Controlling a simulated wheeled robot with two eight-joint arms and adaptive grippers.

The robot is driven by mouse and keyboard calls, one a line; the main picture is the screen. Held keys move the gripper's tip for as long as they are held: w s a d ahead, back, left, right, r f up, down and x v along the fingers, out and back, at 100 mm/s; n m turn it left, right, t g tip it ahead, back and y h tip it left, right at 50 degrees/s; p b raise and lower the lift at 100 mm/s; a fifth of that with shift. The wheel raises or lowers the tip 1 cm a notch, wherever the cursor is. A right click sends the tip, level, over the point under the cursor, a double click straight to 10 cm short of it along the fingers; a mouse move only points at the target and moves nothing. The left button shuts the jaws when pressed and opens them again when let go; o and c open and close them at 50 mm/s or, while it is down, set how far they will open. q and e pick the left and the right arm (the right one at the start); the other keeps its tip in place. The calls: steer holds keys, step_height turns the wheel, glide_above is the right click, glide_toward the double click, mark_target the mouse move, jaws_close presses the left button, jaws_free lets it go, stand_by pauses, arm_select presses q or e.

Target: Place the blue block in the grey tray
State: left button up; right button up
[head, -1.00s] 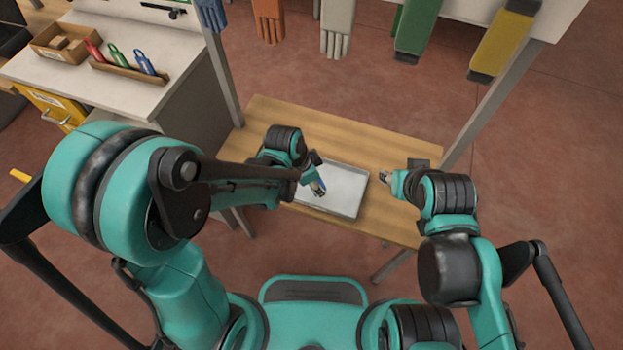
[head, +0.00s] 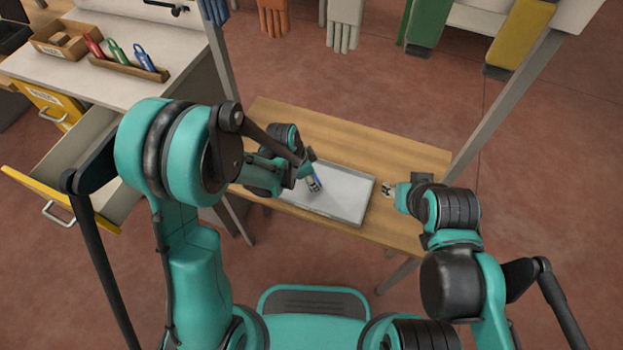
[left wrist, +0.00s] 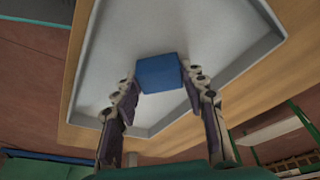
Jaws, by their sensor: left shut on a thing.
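The blue block (left wrist: 159,74) is between the two fingers of my left gripper (left wrist: 160,88) in the left wrist view, and the gripper is shut on it. The grey tray (left wrist: 92,62) lies behind the block in that view. In the head view the tray (head: 347,196) rests on the wooden table, and my left gripper (head: 314,184) is over its left part. The gap between block and tray floor cannot be told. My right gripper (head: 389,190) is to the right of the tray, apart from it; its fingers look spread and empty.
The wooden table (head: 300,125) has bare room behind the tray. Gloves (head: 345,25) hang from a rack above the far side. At the left, a white bench holds a wooden holder of coloured tools (head: 128,68), and a yellow-fronted drawer (head: 62,190) stands open.

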arm_select(q)
steer(key=shift+f, duration=0.1)
steer(key=o, duration=0.6)
steer(key=shift+f, duration=0.1)
steer(key=o, duration=0.4)
steer(key=shift+o, duration=0.2)
